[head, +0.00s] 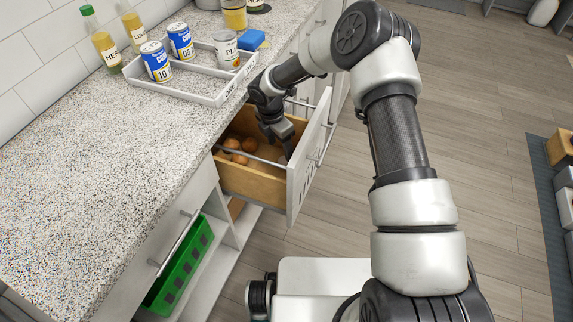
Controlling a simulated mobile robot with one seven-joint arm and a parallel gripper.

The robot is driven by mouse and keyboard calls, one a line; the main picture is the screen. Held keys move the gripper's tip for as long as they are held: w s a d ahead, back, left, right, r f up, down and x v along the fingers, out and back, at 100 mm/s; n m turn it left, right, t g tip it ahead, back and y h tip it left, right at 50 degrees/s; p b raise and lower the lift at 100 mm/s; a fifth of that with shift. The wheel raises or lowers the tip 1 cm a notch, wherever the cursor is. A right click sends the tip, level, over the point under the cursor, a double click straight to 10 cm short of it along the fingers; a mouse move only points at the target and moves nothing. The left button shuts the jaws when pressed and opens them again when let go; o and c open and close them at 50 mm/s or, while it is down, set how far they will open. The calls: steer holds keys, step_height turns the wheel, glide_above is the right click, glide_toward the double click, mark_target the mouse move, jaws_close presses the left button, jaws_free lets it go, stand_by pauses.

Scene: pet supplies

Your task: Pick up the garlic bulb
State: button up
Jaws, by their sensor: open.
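An open wooden drawer (248,181) under the counter holds several round orange-brown items (231,144), which look like onions, in its left part. A thin rail crosses the drawer. A small pale spot (283,160) shows just under my gripper and may be the garlic bulb, but it is too small and too covered to tell. My gripper (277,143) is open and points down into the right part of the drawer. Its fingers hide much of that part, and I cannot tell whether they touch anything.
The drawer's white front (302,175) stands close to the right of my gripper. On the speckled counter (110,150), a white divided tray (185,92) holds cans, with bottles (106,50) behind. A green crate (180,265) sits on a lower shelf.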

steer(key=f+b, duration=0.1)
steer(key=f, duration=0.2)
steer(key=d+f+b, duration=0.1)
steer(key=f, duration=0.1)
steer(key=w+f+b, duration=0.1)
steer(key=f+b, duration=0.1)
steer(key=f, duration=0.1)
steer(key=shift+w+d+f, duration=0.1)
steer(key=shift+d+f, duration=0.2)
steer(key=shift+d, duration=0.05)
steer(key=shift+r, duration=0.1)
steer(key=shift+c, duration=0.3)
steer(key=c, duration=1.1)
